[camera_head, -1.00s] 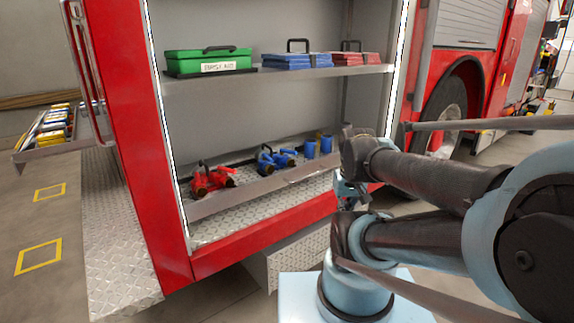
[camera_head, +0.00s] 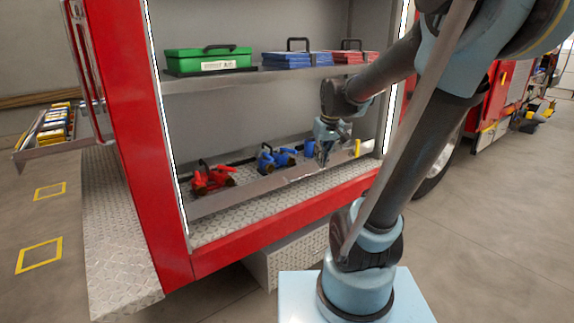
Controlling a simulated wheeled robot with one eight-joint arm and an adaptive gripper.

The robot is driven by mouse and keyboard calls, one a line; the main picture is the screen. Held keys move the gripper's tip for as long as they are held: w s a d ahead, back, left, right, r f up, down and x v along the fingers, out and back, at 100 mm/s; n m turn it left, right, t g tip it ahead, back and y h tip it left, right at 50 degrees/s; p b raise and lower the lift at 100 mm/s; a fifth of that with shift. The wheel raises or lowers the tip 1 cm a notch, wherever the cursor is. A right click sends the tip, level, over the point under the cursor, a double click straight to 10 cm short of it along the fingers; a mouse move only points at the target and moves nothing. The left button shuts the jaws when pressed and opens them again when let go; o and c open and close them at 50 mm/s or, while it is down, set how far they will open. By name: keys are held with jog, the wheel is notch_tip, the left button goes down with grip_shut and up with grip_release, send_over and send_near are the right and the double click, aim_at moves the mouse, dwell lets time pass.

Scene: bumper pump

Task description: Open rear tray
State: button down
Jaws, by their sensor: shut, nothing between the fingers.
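The truck's open compartment has a lower tray with a long grey metal front lip (camera_head: 262,187) on a diamond-plate floor. Red fittings (camera_head: 212,177) and blue fittings (camera_head: 274,158) stand behind the lip. A small yellow piece (camera_head: 357,147) shows at the lip's right end. My gripper (camera_head: 322,163) points down at the right part of the tray, in front of a blue cylinder (camera_head: 309,148). It is shut and looks empty. Whether it touches the lip cannot be told. My arm hides part of the compartment's right side.
An upper shelf (camera_head: 215,80) holds a green first aid case (camera_head: 208,60), a blue case (camera_head: 296,60) and a red case (camera_head: 350,57). A tray with many coloured items (camera_head: 55,128) sticks out at the left. Red frame posts (camera_head: 128,120) bound the opening.

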jog(key=w+a+n, duration=0.2)
jog(key=w+a, duration=0.3)
jog(key=w, duration=0.8)
jog(key=n+y, duration=0.1)
jog(key=n, duration=0.1)
send_near(282, 159)
jog(key=s, duration=0.3)
jog(key=x, duration=0.8)
jog(key=shift+w+a+f, duration=0.1)
jog(key=shift+w+f, duration=0.05)
jog(key=shift+w, duration=0.1)
jog(key=shift+s+d, duration=0.55)
jog(key=shift+s, duration=0.25)
jog(key=shift+s+d, duration=0.6)
jog(key=shift+s, duration=0.25)
